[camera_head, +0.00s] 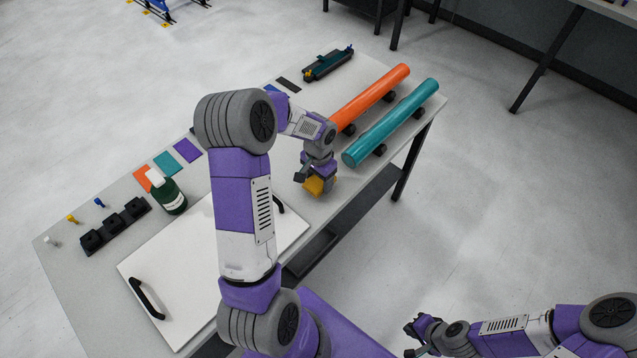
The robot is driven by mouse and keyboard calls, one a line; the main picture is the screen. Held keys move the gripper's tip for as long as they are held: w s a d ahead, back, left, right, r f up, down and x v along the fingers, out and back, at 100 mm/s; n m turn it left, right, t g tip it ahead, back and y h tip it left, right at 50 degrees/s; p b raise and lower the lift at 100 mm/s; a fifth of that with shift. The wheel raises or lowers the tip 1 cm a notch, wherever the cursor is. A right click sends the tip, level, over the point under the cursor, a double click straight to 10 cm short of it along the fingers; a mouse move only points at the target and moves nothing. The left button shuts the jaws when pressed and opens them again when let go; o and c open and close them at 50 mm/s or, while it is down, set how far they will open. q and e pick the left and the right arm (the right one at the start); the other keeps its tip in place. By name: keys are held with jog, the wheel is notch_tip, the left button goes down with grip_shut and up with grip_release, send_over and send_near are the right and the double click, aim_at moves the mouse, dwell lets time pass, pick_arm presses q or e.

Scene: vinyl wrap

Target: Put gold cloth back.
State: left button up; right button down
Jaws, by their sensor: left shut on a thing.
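The gold cloth (314,187) is a small yellow-gold piece at the middle of the table. My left gripper (315,174) is over it, pointing down, and is shut on it. The gripper hides part of the cloth. I cannot tell whether the cloth touches the table. My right gripper (412,340) is at the bottom of the view, off the table's right side and away from the cloth. Its fingers are small and dark, and I cannot tell how far apart they are.
An orange roll (370,97) and a teal roll (392,122) lie beyond the cloth. A white board (185,265) with black handles lies nearer. A green spray bottle (168,195), colour swatches (187,150) and a black holder (115,227) line the left side. A dark tool (328,64) lies at the far end.

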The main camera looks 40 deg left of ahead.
aim_at(318, 180)
pick_arm(q)
notch_tip(318, 180, down, 2)
jog(key=shift+f+b, duration=0.2)
jog(key=shift+b, duration=0.1)
jog(key=o, duration=1)
jog(key=shift+r+p, duration=0.3)
jog(key=shift+r, duration=0.25)
notch_tip(318, 180, up, 11)
jog(key=p, duration=0.2)
jog(key=shift+r, duration=0.2)
